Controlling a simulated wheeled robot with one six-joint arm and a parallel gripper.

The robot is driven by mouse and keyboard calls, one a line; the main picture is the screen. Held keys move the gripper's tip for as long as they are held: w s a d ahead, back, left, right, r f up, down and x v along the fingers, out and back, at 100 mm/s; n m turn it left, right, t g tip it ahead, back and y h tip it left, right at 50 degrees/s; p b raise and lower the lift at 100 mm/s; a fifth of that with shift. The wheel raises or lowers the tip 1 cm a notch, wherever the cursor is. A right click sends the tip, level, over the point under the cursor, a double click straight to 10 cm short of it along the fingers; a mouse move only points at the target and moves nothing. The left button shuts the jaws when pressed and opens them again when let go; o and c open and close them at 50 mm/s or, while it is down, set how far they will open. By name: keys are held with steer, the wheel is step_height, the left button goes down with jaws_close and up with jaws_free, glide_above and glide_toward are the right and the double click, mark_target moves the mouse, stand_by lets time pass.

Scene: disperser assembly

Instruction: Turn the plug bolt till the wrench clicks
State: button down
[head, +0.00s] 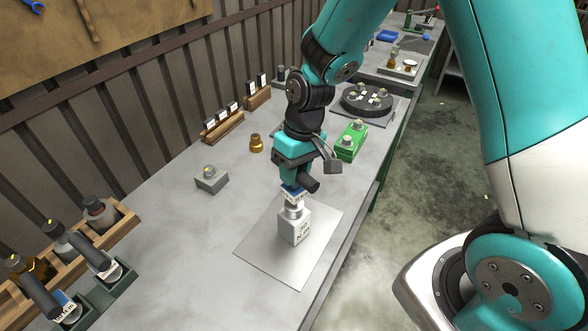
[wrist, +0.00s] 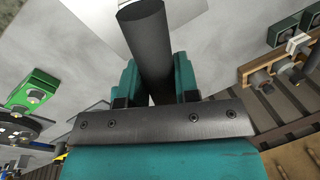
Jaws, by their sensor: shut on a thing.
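My gripper (head: 297,176) is shut on the torque wrench, whose dark round handle (head: 310,184) sticks out to the side. In the wrist view the dark handle (wrist: 147,42) lies between the teal fingers of my gripper (wrist: 155,85). A blue and white label (head: 291,191) shows on the wrench just below the fingers. Under it is a silver round part (head: 294,210) on top of a pale labelled block (head: 294,230). The wrench stands about upright over the block. The plug bolt itself is hidden or cannot be told from the silver part.
The block stands on a light grey plate (head: 262,256) on the bench. Beyond are a green block with bolts (head: 351,141) and a dark round disc (head: 367,99). A small grey block (head: 211,179) and a brass part (head: 256,142) stand left. Wooden and green tool racks (head: 122,217) stand front left.

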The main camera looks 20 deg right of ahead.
steer(key=shift+r+p, duration=2.1)
steer(key=shift+r, duration=0.45)
